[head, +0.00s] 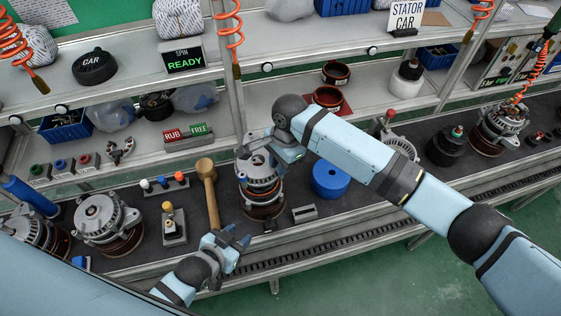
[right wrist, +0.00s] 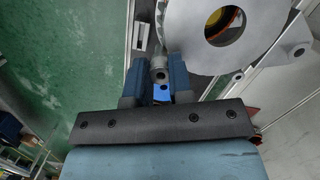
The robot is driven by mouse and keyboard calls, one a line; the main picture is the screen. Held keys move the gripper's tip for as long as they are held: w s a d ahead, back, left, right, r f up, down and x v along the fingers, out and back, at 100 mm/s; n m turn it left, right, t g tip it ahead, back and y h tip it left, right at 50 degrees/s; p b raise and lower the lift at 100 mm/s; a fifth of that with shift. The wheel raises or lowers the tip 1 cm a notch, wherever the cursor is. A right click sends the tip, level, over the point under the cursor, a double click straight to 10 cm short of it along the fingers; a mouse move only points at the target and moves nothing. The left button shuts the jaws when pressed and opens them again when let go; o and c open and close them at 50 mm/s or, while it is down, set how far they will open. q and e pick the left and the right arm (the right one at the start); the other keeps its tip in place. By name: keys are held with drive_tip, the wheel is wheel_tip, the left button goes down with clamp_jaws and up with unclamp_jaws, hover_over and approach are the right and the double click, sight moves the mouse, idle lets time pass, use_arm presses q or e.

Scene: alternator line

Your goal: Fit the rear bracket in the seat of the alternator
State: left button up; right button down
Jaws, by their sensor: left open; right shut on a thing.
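The rear bracket, a grey metal casting with a round centre hole and lugs, fills the top of the right wrist view (right wrist: 267,22). My right gripper (head: 285,150) is shut on a lug of it; the blue fingers (right wrist: 160,75) show on both sides of that lug. In the head view the bracket (head: 256,166) is at the top of the alternator (head: 262,196), which stands on the bench's dark mat. I cannot tell whether the bracket is seated or just above.
A wooden mallet (head: 207,185) lies left of the alternator, and a blue round part (head: 330,178) is to its right. A small grey block (head: 304,213) lies in front. Other alternators (head: 104,222) stand at the left.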

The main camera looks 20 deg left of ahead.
use_arm(q)
drive_tip(key=shift+s+f, duration=0.25)
drive_tip(key=shift+s, duration=0.3)
use_arm(e)
drive_tip(key=shift+f, duration=0.45)
use_arm(q)
drive_tip(key=shift+w, duration=0.1)
use_arm(e)
drive_tip(key=shift+f, duration=0.35)
use_arm(q)
drive_tip(key=shift+w+r, duration=0.1)
drive_tip(key=shift+w, duration=0.05)
use_arm(e)
drive_tip(key=shift+f, duration=0.1)
drive_tip(key=shift+f, duration=0.25)
use_arm(q)
drive_tip(key=shift+w+r, duration=0.1)
drive_tip(key=shift+w, duration=0.2)
use_arm(e)
drive_tip(key=shift+f, duration=0.1)
use_arm(q)
drive_tip(key=shift+s, duration=0.2)
use_arm(e)
drive_tip(key=shift+f, duration=0.35)
use_arm(q)
drive_tip(key=shift+s+f, duration=0.3)
drive_tip(key=shift+s, duration=0.05)
use_arm(e)
drive_tip(key=shift+f, duration=0.3)
drive_tip(key=shift+f, duration=0.1)
